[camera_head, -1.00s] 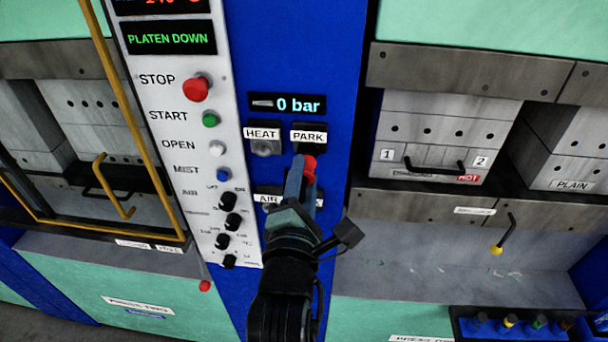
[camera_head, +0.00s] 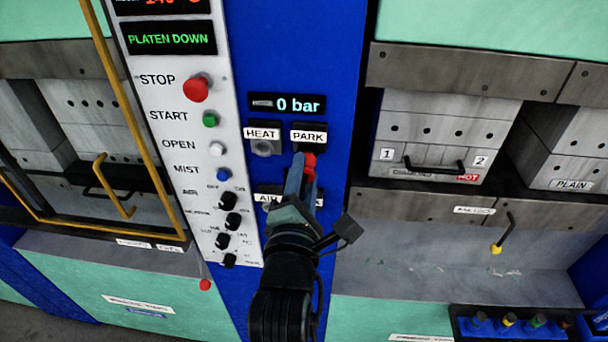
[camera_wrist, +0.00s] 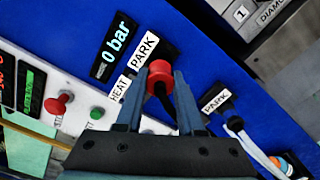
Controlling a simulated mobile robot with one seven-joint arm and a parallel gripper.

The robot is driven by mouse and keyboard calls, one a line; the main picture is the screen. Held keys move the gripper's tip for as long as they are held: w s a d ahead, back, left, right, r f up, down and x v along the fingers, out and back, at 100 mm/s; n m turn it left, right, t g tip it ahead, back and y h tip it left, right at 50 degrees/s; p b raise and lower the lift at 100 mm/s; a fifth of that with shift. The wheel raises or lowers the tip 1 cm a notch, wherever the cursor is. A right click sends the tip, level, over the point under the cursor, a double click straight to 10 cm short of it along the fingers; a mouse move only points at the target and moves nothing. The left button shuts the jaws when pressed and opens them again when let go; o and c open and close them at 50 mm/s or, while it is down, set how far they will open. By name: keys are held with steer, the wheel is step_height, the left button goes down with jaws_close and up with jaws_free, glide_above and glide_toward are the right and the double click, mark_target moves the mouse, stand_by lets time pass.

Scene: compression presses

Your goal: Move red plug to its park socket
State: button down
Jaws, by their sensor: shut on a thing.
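My gripper (camera_head: 302,178) is shut on the red plug (camera_head: 310,163), in front of the blue panel. In the head view the plug's red end is just below the black PARK socket (camera_head: 311,146), under the PARK label (camera_head: 308,137). In the wrist view the red plug (camera_wrist: 161,72) is between the two blue fingers (camera_wrist: 160,88), close to the upper PARK label (camera_wrist: 144,51). A dark cable hangs from the plug. I cannot tell whether the plug is in the socket. The HEAT socket (camera_head: 264,147) to the left looks empty.
A second PARK label (camera_wrist: 215,101) with a black connector and white cables (camera_wrist: 250,145) is to the right in the wrist view. The button panel (camera_head: 181,123) with red STOP (camera_head: 196,89) is left of my gripper. A press with platen plates (camera_head: 440,128) stands right.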

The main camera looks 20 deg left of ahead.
steer(key=shift+x, duration=1.15)
steer(key=shift+c, duration=2.2)
jaws_free()
steer(key=shift+s, duration=0.1)
steer(key=shift+s+d+f, duration=0.1)
steer(key=shift+s, duration=0.15)
steer(key=b+v, duration=0.5)
steer(key=v, duration=0.7)
steer(key=shift+s, duration=0.1)
